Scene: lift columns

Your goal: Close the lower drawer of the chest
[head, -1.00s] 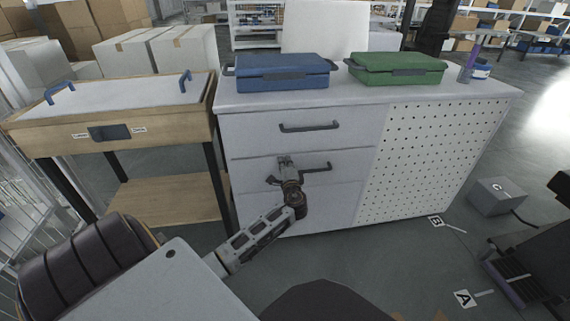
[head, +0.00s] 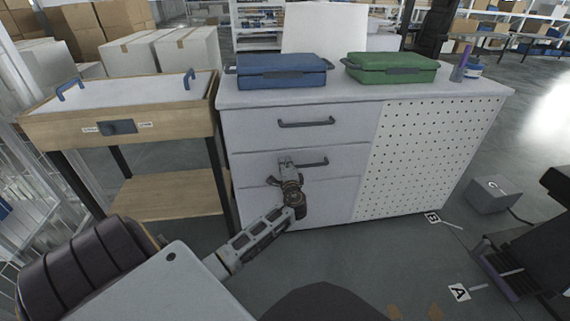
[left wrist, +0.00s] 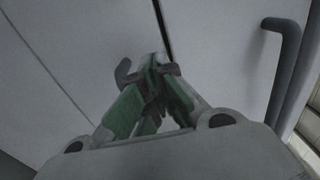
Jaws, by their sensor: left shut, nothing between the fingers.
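The white chest (head: 248,106) stands ahead of me, with an upper drawer (head: 245,128) and a lower drawer (head: 245,170), each with a dark bar handle. The lower drawer's front looks flush or nearly flush with the chest. A thin dark gap (left wrist: 161,25) between drawer fronts shows in the left wrist view. My left gripper (head: 286,164) is shut and empty at the left part of the lower handle (head: 315,163), hiding some of it. The left wrist view also shows my gripper (left wrist: 157,66) close to the front; I cannot tell whether it touches. My right gripper is not in view.
A blue case (head: 280,70) and a green case (head: 392,68) lie on the chest. A wooden table (head: 62,130) stands close on the left. A grey box (head: 492,194) is on the floor at right. Floor in front of the pegboard side (head: 420,160) is clear.

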